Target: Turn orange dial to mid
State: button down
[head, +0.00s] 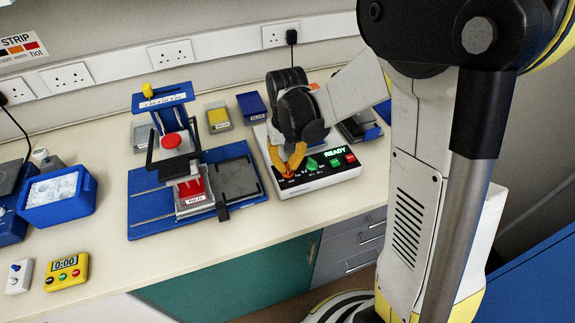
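A white control box (322,179) stands on the bench right of centre, with a lit green READY display (335,153). A green knob (311,164) and green and red buttons sit on its sloped top. The orange dial (287,175) is at the left end of this panel, mostly hidden by my gripper (287,166). My gripper points down with its yellow fingertips close together at the dial. I cannot tell whether they touch or grip it, and the dial's pointer setting does not show.
Left of the box stands a blue press-like rig (150,212) with a red block labelled RED. Yellow (217,116) and blue (252,105) bins stand behind. A blue ice tub (57,197) and yellow timer (67,272) are at far left.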

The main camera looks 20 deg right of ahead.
aim_at(287, 166)
jog(key=shift+n, duration=0.5)
jog(key=c, duration=1.6)
grip_release()
jog(key=shift+o, duration=0.2)
notch_tip(287, 166, up, 12)
jog(key=shift+s, duration=0.1)
